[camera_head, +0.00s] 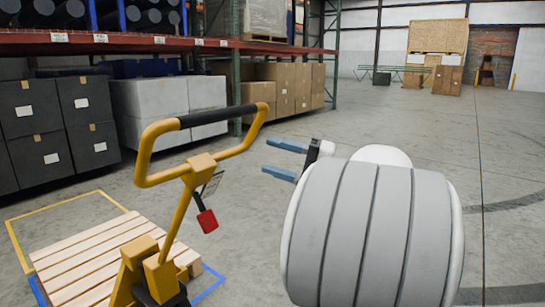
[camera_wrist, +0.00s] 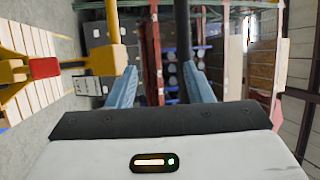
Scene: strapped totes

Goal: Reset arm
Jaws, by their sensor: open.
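My gripper (camera_head: 284,160) is in the middle of the head view, with its two blue fingers apart and nothing between them. It points left, toward the shelving, and is held in the air right of the yellow pallet jack handle (camera_head: 165,128). My grey, ribbed arm fills the lower right and hides the floor behind it. In the wrist view the two blue fingers of my gripper (camera_wrist: 162,85) stand apart with an empty gap, and that picture is turned on its side.
A wooden pallet (camera_head: 95,262) lies at the lower left by the pallet jack. Black boxes (camera_head: 35,130), white boxes (camera_head: 160,105) and brown cartons (camera_head: 290,85) stand under the red-beamed rack (camera_head: 150,43). The floor (camera_head: 400,115) beyond my arm is clear.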

